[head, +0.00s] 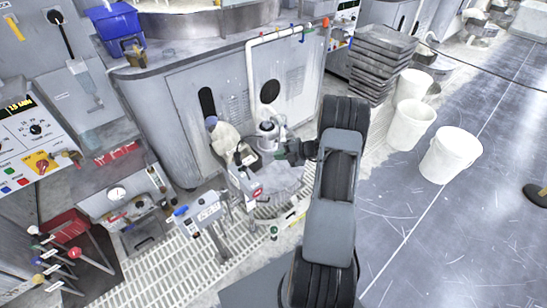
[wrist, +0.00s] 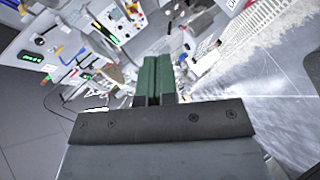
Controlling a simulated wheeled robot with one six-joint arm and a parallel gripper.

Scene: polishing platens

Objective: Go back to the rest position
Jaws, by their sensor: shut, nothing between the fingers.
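My gripper (wrist: 160,75) shows in the wrist view as two dark green fingers close together, with nothing visible between them. In the head view my dark arm reaches up from the lower middle and bends left at the top. My gripper (head: 294,152) is small there, in front of the grey cabinet and near a grey-white round device (head: 268,135). It cannot be told whether the fingers touch that device.
A grey cabinet (head: 185,95) stands behind the arm. A control stand (head: 205,213) and a slatted grate (head: 165,270) lie at left. Stacked dark trays (head: 380,50) and white buckets (head: 452,155) stand at right. The grey floor (head: 490,220) at right is mostly clear.

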